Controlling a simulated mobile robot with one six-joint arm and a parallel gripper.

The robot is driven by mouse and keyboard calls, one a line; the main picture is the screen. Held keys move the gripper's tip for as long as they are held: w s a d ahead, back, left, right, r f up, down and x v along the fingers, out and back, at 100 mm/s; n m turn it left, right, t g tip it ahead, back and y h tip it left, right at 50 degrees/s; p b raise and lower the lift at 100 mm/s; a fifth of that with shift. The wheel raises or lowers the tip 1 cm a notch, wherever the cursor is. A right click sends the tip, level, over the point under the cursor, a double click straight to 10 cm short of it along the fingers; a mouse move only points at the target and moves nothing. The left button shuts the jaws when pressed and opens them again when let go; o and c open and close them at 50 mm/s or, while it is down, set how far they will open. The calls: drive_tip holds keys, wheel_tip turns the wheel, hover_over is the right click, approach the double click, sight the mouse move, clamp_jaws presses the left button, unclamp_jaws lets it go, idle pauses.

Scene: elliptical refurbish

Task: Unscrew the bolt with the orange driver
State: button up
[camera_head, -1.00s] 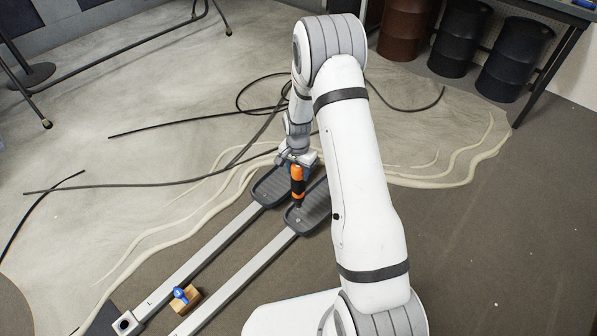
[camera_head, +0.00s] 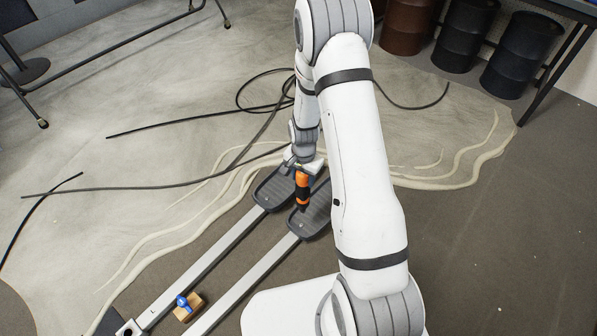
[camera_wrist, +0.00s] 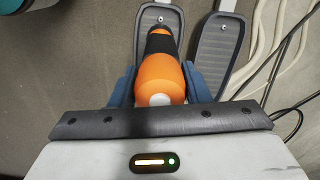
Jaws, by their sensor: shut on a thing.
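My gripper (camera_wrist: 160,86) is shut on the orange driver (camera_wrist: 161,74), one blue finger on each side of its handle. The driver has an orange body with black bands and points down; it also shows in the head view (camera_head: 302,187). Its lower end is over the right pedal (camera_head: 312,216), close to the surface. A small bolt (camera_wrist: 160,19) shows on that pedal in the wrist view, just beyond the driver's black end. I cannot tell whether the tip touches it. The left pedal (camera_head: 273,186) has a similar small bolt (camera_head: 270,198).
Two long metal bars (camera_head: 215,252) run from the pedals to the lower left. A wooden block with a blue-handled thing (camera_head: 183,301) lies between them. Black cables (camera_head: 180,187) lie on the floor behind. Dark barrels (camera_head: 466,35) stand at the back right.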

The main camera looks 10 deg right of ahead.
drive_tip(key=shift+a+f+b, duration=0.15)
drive_tip(key=shift+f+b, duration=2.55)
drive_tip(key=shift+f, duration=1.3)
drive_tip(key=shift+r, duration=0.1)
drive_tip(key=shift+r+p, duration=3.25)
drive_tip(key=shift+r, duration=1.25)
